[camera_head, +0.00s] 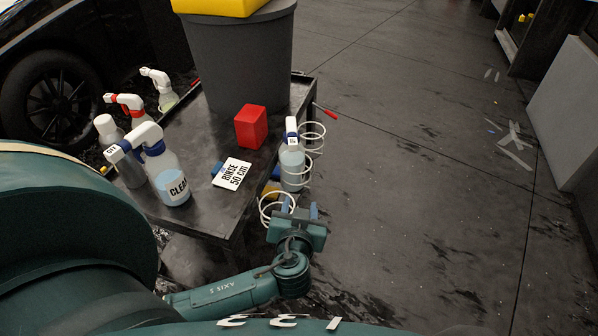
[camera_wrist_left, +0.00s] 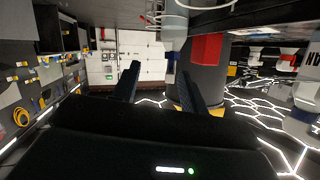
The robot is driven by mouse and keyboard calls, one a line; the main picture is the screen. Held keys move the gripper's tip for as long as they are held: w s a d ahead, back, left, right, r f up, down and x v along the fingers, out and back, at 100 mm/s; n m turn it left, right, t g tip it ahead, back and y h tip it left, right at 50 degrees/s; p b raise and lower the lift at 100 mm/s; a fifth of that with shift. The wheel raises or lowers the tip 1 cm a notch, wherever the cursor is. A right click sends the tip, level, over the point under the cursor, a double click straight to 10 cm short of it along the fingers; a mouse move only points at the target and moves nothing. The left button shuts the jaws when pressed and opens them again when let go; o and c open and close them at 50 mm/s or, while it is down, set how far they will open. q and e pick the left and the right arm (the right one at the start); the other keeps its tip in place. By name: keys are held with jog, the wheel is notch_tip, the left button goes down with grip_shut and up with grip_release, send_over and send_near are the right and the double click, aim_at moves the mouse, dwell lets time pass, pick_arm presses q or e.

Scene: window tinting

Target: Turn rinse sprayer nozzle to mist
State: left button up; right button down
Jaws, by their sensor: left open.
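A sprayer bottle (camera_head: 292,170) with pale liquid and a white head stands at the cart's right edge, beside a card (camera_head: 232,174) reading "RINSE 50 CM". White coils show around and beside it. My left gripper (camera_head: 294,208) is just below this bottle in the head view, off the cart's near right corner. In the left wrist view its two dark fingers (camera_wrist_left: 160,82) are apart with nothing between them. A pale bottle (camera_wrist_left: 174,32) shows above and beyond them. The nozzle's setting is too small to read. My right gripper is not in view.
The black cart (camera_head: 215,205) also carries a bottle labelled "CLEA…" (camera_head: 171,178), other spray bottles, a red block (camera_head: 250,127) and a large grey bucket (camera_head: 240,62). A car wheel (camera_head: 50,88) stands at the left. The floor (camera_head: 420,190) to the right is mostly clear.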

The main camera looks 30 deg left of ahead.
aim_at(293, 149)
pick_arm(q)
jog(key=w+a+r+n+y, duration=0.1)
jog(key=w+a, duration=0.2)
jog(key=w, duration=0.1)
jog(key=w+a+r+n+t+y+b, duration=0.1)
jog(key=w+a, duration=0.2)
jog(key=w, duration=0.1)
jog(key=w+a+r+n+t+y, duration=0.1)
jog(key=w+a+y, duration=0.1)
jog(key=w, duration=0.3)
jog(key=shift+a+r+n, duration=0.25)
jog(key=shift+a+n, duration=0.05)
jog(key=shift+a, duration=0.55)
jog(key=shift+c, duration=0.4)
jog(key=shift+f+b, duration=0.1)
jog(key=shift+b, duration=0.2)
grip_shut()
